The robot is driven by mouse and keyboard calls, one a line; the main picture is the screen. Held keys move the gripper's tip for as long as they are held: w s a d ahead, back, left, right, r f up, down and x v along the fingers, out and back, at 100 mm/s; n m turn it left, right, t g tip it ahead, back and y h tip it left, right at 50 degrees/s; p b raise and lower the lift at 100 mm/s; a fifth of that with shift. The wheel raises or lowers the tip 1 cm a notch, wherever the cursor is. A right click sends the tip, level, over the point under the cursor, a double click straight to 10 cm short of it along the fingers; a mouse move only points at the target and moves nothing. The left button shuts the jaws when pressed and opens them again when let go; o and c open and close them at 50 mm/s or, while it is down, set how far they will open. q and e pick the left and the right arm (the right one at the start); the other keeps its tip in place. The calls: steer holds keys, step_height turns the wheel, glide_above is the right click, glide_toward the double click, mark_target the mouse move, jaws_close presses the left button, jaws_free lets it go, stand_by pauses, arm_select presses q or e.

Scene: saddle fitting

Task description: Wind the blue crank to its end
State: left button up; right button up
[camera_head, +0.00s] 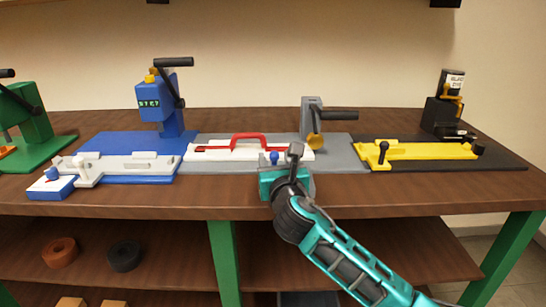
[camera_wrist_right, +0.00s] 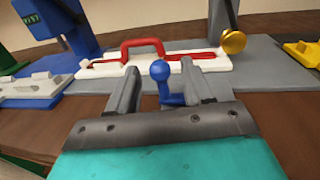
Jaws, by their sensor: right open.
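The blue crank (camera_wrist_right: 162,72), an arm with a round knob, stands between the two fingers of my right gripper (camera_wrist_right: 163,84) in the wrist view. The fingers are apart, with a gap visible on each side of the knob. In the head view the blue knob (camera_head: 274,155) shows just left of a dark finger of my right gripper (camera_head: 282,160), at the front of the white fixture (camera_head: 220,154). The crank's base is partly hidden by the gripper body. My left gripper is not in view.
A red handle (camera_head: 248,139) arches over the white fixture. Behind it stands a grey press (camera_head: 311,118) with a lever and brass knob. A blue press (camera_head: 160,105) is left, a yellow fixture (camera_head: 430,151) right.

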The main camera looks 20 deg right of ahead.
mark_target(275, 159)
steer(key=shift+w+d+b, duration=0.15)
steer(key=shift+w, duration=0.85)
steer(key=shift+w+d+b, duration=0.1)
steer(key=shift+w+b, duration=0.05)
steer(key=shift+w, duration=0.8)
jaws_close()
